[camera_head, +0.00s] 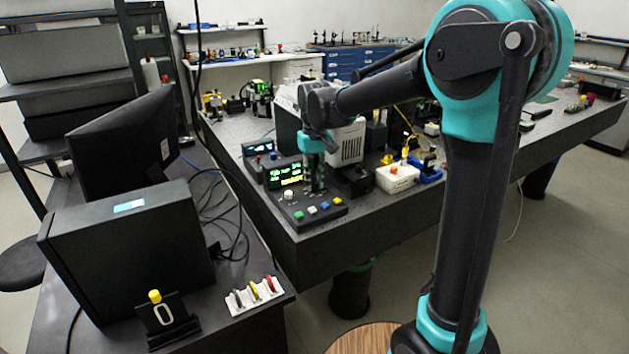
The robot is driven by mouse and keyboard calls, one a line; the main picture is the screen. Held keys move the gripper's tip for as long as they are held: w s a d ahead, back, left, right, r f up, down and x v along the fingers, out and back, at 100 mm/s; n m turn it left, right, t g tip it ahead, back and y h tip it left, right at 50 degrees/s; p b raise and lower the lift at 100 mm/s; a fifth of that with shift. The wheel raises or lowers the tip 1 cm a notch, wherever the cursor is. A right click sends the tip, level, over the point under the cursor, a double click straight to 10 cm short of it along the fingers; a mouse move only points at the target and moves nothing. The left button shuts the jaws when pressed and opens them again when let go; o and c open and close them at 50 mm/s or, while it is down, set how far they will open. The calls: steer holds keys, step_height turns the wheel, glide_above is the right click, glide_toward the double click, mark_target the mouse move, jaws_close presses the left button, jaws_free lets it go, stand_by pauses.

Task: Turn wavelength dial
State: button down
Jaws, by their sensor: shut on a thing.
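The spectrometer control box (322,214) stands near the front corner of the bench, with a lit green and yellow display (285,176) at its back. A pale knob (288,195) and several coloured buttons show on its sloped front panel. My gripper (315,186) points down onto the panel, just right of the display. It is shut on what appears to be the wavelength dial, which my fingers hide almost fully. The dial's mark and angle cannot be read.
A white device (397,177) and a blue part (428,172) stand right of the box. A smaller display unit (259,149) is behind it. A monitor (127,143) and a black computer case (131,250) fill the left desk. The bench front right is clear.

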mark_target(314, 183)
stand_by(0.4)
steer(key=c, duration=1.3)
jaws_free()
steer(key=shift+c, duration=0.2)
steer(key=shift+r, duration=0.15)
step_height(314, 183, up, 12)
steer(key=shift+a, duration=0.1)
